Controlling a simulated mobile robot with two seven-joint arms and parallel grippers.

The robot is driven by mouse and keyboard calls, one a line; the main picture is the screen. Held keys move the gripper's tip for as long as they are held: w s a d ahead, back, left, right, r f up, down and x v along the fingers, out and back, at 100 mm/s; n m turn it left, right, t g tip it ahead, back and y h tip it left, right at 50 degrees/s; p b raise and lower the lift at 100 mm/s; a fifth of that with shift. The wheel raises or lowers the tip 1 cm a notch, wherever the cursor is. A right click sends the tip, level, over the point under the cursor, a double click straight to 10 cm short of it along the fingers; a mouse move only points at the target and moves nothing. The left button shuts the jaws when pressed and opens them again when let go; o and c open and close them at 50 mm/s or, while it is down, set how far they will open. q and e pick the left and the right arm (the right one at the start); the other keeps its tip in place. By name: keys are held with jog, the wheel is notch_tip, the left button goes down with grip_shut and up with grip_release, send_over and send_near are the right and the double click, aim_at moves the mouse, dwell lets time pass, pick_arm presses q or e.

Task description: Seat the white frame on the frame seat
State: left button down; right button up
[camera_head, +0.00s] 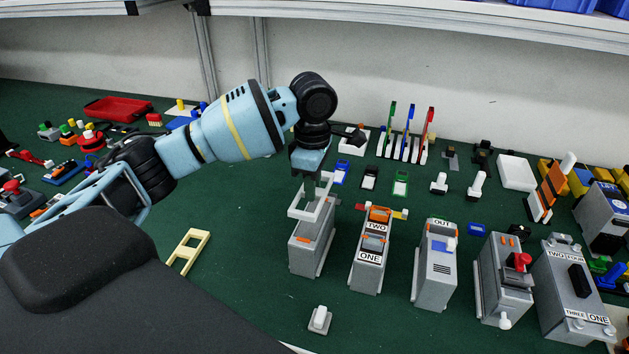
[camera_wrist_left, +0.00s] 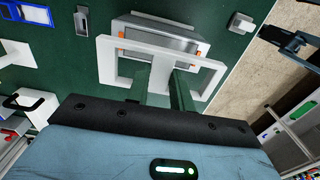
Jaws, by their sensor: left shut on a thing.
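My left gripper (camera_head: 316,188) points down and is shut on the white frame (camera_head: 297,211). The frame is an open rectangle with a crossbar and is held over a grey box (camera_head: 310,256), which appears to be the frame seat. In the left wrist view the gripper fingers (camera_wrist_left: 160,88) grip the middle of the white frame (camera_wrist_left: 107,60). The grey box (camera_wrist_left: 165,35) shows through and behind the frame, with orange marks near its ends. The frame looks roughly level; whether it touches the box is unclear. My right gripper is not seen.
A grey unit marked ONE (camera_head: 368,268) stands close on the right, with an OUT unit (camera_head: 435,270) beyond it. A cream frame (camera_head: 188,250) lies on the left. A small white-topped switch (camera_head: 320,319) sits in front. Green table is clear between them.

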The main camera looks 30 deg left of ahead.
pick_arm(q)
jog(key=shift+w+f, duration=0.1)
jog(key=shift+f, duration=2.7)
jog(key=shift+f, duration=0.4)
jog(key=c, duration=1.1)
grip_release()
jog(key=shift+c, duration=0.2)
jog(key=shift+o, duration=0.4)
jog(key=o, duration=0.5)
jog(key=shift+r, duration=0.1)
jog(key=shift+r, duration=3.4)
